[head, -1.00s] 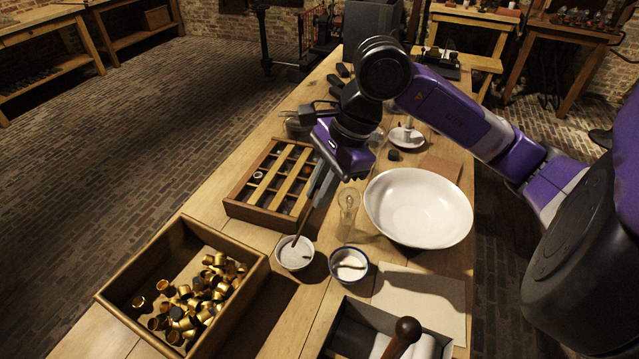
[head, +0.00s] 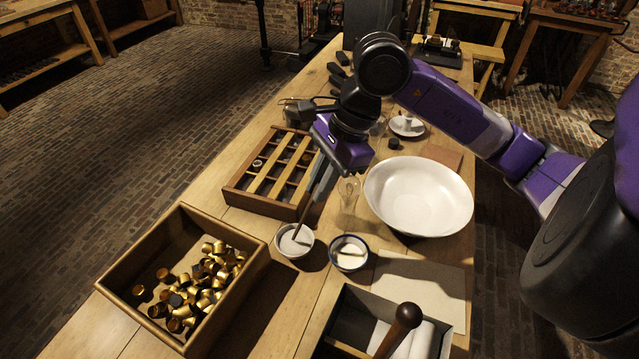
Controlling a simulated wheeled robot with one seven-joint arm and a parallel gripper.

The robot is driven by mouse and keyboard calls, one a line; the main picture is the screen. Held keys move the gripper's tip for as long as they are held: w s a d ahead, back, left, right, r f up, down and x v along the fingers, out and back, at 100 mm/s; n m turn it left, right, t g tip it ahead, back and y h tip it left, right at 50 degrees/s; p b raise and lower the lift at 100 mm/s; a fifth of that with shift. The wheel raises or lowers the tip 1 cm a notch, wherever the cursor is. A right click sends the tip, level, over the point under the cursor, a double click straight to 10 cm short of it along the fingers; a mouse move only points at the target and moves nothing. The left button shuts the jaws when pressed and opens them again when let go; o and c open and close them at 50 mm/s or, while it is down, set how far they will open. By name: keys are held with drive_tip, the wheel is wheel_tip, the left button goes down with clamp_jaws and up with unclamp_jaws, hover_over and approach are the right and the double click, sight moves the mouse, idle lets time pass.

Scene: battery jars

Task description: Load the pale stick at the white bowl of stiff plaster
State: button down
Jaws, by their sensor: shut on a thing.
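My gripper (head: 317,181) points down over the bench, its narrow fingers shut on a thin stick (head: 302,221). The stick looks brownish in this light, slants down to the left, and its lower end is inside the small white bowl (head: 281,250). Pale material (head: 290,236) lies in that bowl. Whether the stick's tip touches it or carries any is too small to tell. A second small bowl with a dark blue rim (head: 349,266) stands just to the right and holds white material.
A clear glass vessel (head: 348,197) stands close right of the fingers, before a large white basin (head: 419,222). A compartmented wooden rack (head: 235,199) is at left. A wooden box of brass caps (head: 128,264) and a grey tray with a dark-knobbed tool (head: 405,316) are nearer.

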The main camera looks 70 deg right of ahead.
drive_tip(key=shift+f+b, duration=0.55)
drive_tip(key=shift+b, duration=0.25)
idle(0.8)
drive_tip(key=shift+f+b, duration=0.1)
drive_tip(key=shift+b, duration=0.65)
idle(2.3)
idle(0.6)
drive_tip(key=shift+r+p, duration=0.85)
drive_tip(key=shift+r, duration=2.75)
